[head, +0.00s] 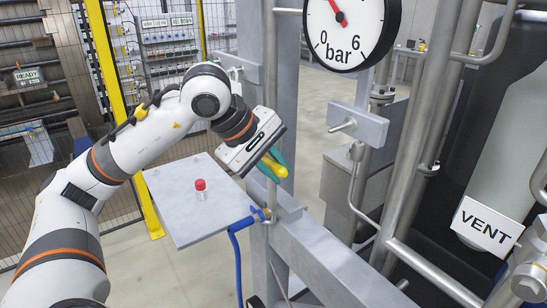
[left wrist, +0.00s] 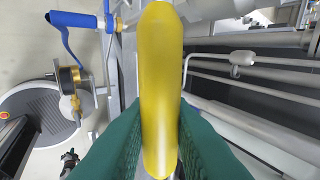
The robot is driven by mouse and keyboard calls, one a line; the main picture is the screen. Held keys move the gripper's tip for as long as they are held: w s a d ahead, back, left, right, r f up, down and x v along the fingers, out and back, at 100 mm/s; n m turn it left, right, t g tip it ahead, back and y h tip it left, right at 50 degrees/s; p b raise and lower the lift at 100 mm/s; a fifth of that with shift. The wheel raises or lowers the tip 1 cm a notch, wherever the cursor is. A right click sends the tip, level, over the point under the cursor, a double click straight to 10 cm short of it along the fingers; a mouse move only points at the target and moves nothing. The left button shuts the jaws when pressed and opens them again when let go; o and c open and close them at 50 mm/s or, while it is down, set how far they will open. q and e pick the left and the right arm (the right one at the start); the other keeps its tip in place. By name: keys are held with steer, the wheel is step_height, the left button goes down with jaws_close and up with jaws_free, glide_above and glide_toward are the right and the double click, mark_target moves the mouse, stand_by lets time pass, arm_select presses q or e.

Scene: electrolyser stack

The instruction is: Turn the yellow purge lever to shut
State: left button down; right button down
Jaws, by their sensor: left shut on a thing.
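The yellow purge lever (head: 281,172) shows in the head view as a short yellow end by the upright steel post, above the grey frame beam. My left gripper (head: 271,165) is shut on it with its green fingers. In the left wrist view the yellow lever (left wrist: 161,85) runs long and upright through the middle of the picture, with a green finger of the left gripper (left wrist: 160,145) pressed on each side. The lever's pivot and valve body are hidden, so its angle against the pipe cannot be told. My right gripper is not in view.
A bar gauge (head: 350,30) is above; steel pipes and a VENT sign (head: 487,224) crowd the right.

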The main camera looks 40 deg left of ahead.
arm_select(q)
steer(key=shift+f+y, duration=0.3)
steer(key=shift+f, duration=0.15)
steer(key=c, duration=1.3)
jaws_free()
steer(key=shift+c, duration=0.2)
steer(key=v, duration=1.2)
steer(key=shift+p, duration=0.3)
steer(key=shift+s+d, duration=0.15)
steer(key=shift+s, duration=0.05)
